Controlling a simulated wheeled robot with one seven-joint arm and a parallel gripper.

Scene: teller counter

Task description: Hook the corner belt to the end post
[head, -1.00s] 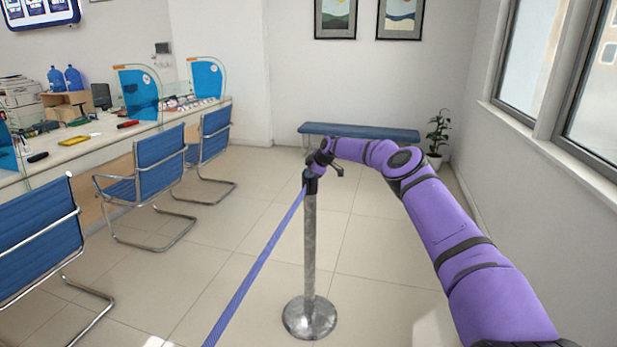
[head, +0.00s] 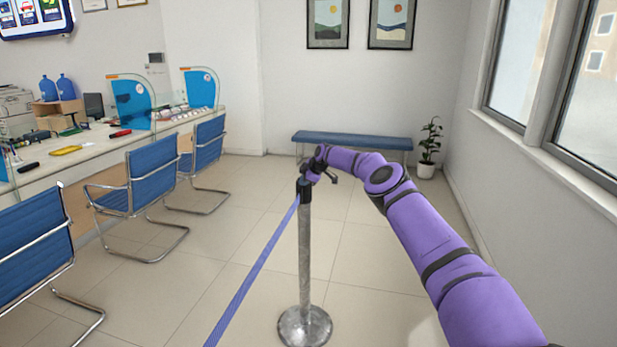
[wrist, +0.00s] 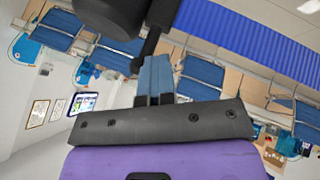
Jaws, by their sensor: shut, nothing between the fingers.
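A grey metal stanchion post (head: 305,255) with a black head (head: 304,190) stands upright on a round base in the middle of the head view. A blue belt (head: 250,275) runs from its head down to the lower left, out of view. The belt (wrist: 250,42) also crosses the upper right of the wrist view, beside the black post head (wrist: 110,14). My gripper's blue-grey fingers (wrist: 155,78) are shut and empty, close to the post head; whether they touch it I cannot tell. In the head view, the fingers are hidden near the post's top. No second post shows.
Blue chairs (head: 150,185) line the teller counter (head: 100,145) on the left. A blue bench (head: 355,139) and a potted plant (head: 429,145) stand at the back wall. Windows are on the right. The tiled floor (head: 240,215) around the post is mostly clear.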

